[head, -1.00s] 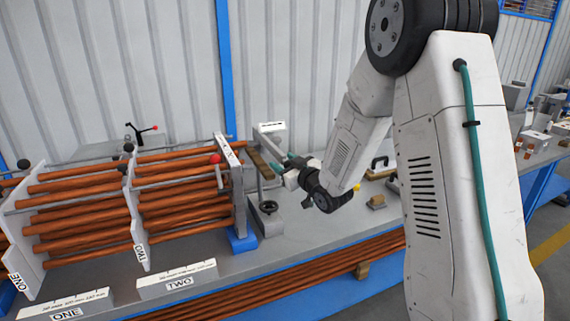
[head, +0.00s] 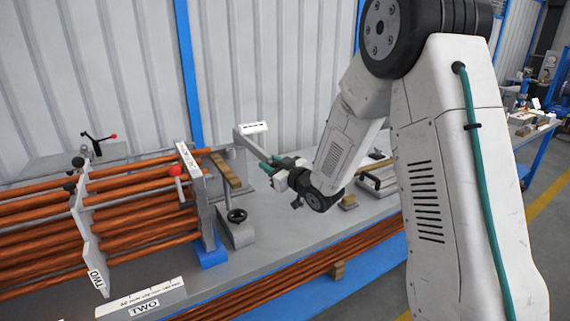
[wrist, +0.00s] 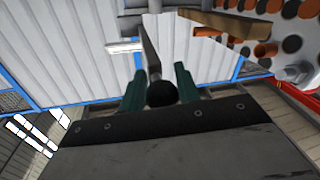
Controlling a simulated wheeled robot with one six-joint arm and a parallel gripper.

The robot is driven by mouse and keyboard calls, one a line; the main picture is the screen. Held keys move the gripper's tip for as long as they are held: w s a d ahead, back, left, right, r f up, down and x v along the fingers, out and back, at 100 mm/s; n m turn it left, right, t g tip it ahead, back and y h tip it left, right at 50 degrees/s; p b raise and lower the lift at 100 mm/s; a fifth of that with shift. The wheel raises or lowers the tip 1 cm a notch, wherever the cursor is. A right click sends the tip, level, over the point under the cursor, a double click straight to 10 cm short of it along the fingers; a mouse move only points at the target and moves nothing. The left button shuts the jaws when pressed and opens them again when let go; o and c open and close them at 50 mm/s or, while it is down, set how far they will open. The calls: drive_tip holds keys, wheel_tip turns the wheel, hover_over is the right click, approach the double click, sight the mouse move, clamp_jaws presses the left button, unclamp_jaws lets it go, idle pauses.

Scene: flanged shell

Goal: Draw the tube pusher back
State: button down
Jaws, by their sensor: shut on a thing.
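The tube pusher (head: 243,140) appears to be the grey arm with a white label plate beyond the right end of the tube rack. In the wrist view a grey lever (wrist: 150,52) ends in a black ball knob (wrist: 161,93). My gripper (wrist: 160,88) has its two green fingers on either side of this knob and is shut on it. In the head view my gripper (head: 269,166) is beside the pusher, above the bench, and the knob is hidden or too small to tell.
Copper tubes (head: 140,200) lie in a rack with a tall end plate (head: 200,200) and a red-knobbed lever (head: 175,171). A wooden bar (head: 226,170) and a black handwheel (head: 236,215) stand by it. A grey clamp fixture (head: 378,180) lies to the right.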

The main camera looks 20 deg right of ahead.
drive_tip(key=c, duration=1.1)
unclamp_jaws()
drive_tip(key=shift+d, duration=0.15)
drive_tip(key=v, duration=0.7)
drive_tip(key=shift+s, duration=0.4)
drive_tip(key=shift+d, duration=0.1)
